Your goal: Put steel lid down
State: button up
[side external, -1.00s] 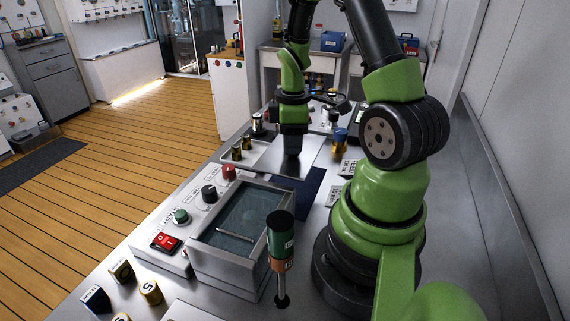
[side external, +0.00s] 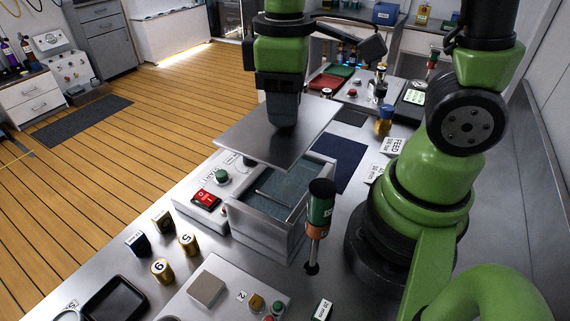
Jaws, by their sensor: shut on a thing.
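My gripper (side external: 284,122) points down and is shut on the steel lid (side external: 240,138), a flat, square, bright metal plate. The grip itself is hidden behind the gripper body. The lid is held roughly level above the far part of an open grey metal box (side external: 265,236). It covers part of the box from view and appears apart from the rim. Inside the box is a dark teal surface with a thin pale bar (side external: 272,198) across it.
A green, orange and black upright tool (side external: 319,222) stands close at the box's near right corner. A control panel with a red switch (side external: 205,200) and green button (side external: 221,176) lies left. Several labelled weights (side external: 162,270) stand front left. A dark blue mat (side external: 338,162) lies behind right.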

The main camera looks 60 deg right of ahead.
notch_tip(320, 180, down, 8)
jog(key=shift+f, duration=0.25)
jog(key=shift+f, duration=0.25)
jog(key=shift+f, duration=0.3)
jog(key=o, duration=1)
jog(key=shift+r, duration=0.1)
